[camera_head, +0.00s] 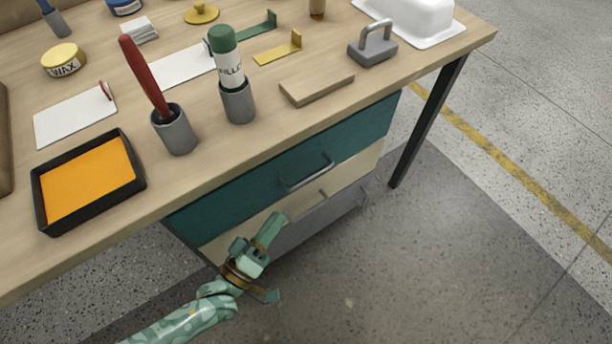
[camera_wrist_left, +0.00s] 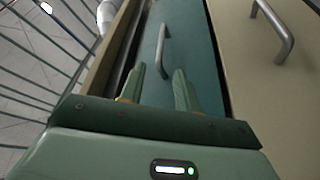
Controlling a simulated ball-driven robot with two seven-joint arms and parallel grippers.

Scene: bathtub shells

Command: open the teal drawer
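The teal drawer (camera_head: 235,197) is the top one in the unit under the workbench, and its front looks flush with the fronts below. My left gripper (camera_head: 273,259) is open and empty, low in front of the drawers, left of and below the teal handle. It also shows in the left wrist view (camera_wrist_left: 160,88), its fingers apart and short of the handle. My right gripper is not in view.
A cream drawer (camera_head: 355,168) and a grey drawer (camera_head: 325,222), each with a handle, sit below the teal one. A dark table leg (camera_head: 425,125) stands right. Floor in front is clear.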

